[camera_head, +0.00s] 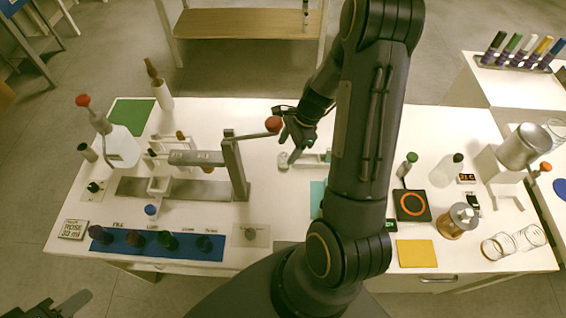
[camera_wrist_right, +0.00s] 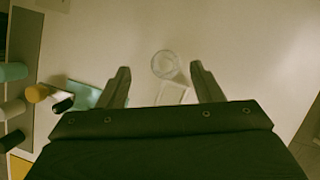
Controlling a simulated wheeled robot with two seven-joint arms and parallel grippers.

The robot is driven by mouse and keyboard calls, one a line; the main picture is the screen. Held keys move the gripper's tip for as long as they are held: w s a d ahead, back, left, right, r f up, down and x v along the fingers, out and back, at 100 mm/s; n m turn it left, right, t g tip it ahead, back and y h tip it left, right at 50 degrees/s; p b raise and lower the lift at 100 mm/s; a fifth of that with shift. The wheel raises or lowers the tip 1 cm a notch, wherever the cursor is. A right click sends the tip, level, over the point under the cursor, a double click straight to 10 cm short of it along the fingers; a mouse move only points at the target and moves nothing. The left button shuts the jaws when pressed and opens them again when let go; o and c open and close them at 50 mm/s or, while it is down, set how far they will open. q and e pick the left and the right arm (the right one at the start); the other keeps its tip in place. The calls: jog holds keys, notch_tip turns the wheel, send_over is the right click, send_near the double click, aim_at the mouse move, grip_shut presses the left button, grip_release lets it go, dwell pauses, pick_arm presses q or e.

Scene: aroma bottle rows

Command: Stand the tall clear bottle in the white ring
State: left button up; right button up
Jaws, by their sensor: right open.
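My right gripper (camera_head: 298,140) is above the table behind the press-like stand; in the right wrist view its open fingers (camera_wrist_right: 160,85) point at the table. A clear round glass thing (camera_wrist_right: 165,65), seen from above, lies in line with the gap between them, apparently not touched. I cannot tell if it is the tall clear bottle or the white ring. A pale squarish outline (camera_wrist_right: 173,95) is beside it, partly hidden by my gripper. In the head view a small whitish round thing (camera_head: 283,160) sits below my right gripper. My left gripper (camera_head: 75,303) is at the lower left corner, off the table.
The metal stand with a red-knobbed lever (camera_head: 235,168) is left of my right gripper. A blue strip (camera_head: 160,246) with several dark bottles lies at the front left. A black pad with an orange ring (camera_head: 411,205) and glass jars (camera_head: 498,246) are on the right.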

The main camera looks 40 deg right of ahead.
aim_at(281, 159)
jog(key=f, duration=0.2)
jog(key=w+f, duration=0.1)
jog(key=f, duration=0.1)
jog(key=shift+a+p, duration=0.3)
jog(key=shift+a+f, duration=0.2)
jog(key=shift+f, duration=0.25)
jog(key=c, duration=1.2)
jog(key=shift+r, duration=0.15)
